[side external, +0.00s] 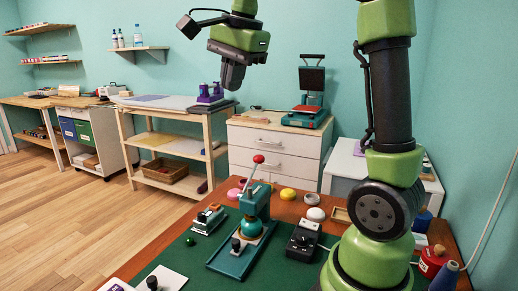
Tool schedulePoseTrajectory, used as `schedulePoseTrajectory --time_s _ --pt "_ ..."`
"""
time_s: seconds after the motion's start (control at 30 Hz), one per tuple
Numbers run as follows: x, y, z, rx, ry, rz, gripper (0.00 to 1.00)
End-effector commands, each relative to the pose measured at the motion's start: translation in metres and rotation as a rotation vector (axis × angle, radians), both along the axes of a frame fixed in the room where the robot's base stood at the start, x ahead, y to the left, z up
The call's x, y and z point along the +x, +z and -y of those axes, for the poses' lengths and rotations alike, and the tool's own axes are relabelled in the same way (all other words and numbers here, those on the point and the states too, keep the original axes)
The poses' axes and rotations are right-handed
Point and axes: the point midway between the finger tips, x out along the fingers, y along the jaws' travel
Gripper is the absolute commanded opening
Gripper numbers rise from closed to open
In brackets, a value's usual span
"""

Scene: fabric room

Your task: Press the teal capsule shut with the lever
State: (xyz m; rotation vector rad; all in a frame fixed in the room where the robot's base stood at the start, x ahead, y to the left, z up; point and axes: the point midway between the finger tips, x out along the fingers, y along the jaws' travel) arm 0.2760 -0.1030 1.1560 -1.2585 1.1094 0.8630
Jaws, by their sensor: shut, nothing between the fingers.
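The teal press (240,262) stands on the green mat on the table, in the middle of the side external view. Its lever (254,171) points up with a slight lean and ends in a red knob. A rounded teal capsule (252,227) sits under the press head; at this size I cannot tell whether its halves are closed together. My gripper (230,88) is shut and empty, high in the air, above and slightly left of the lever in the picture, clear of everything.
A black control box (302,241) stands right of the press, and a small metal device (208,219) stands to its left. A green ball (190,241) lies on the green mat (165,262). Several colored round items line the table's back edge. The air around the lever looks clear.

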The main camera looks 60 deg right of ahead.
Motion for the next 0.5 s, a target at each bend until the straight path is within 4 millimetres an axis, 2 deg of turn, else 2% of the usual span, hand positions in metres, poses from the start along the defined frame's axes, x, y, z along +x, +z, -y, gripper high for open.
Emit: schedulePoseTrajectory --time_s 0.03,0.2,0.4,0.5 --pt "0.009 -0.003 0.017 0.020 -0.113 -0.021 0.00" --pt "0.027 -0.015 0.069 0.083 -0.527 -0.074 0.00" --pt "0.033 -0.039 0.125 0.143 -0.997 -0.107 0.00" --pt "0.032 -0.051 0.145 0.163 -1.179 -0.112 0.00"
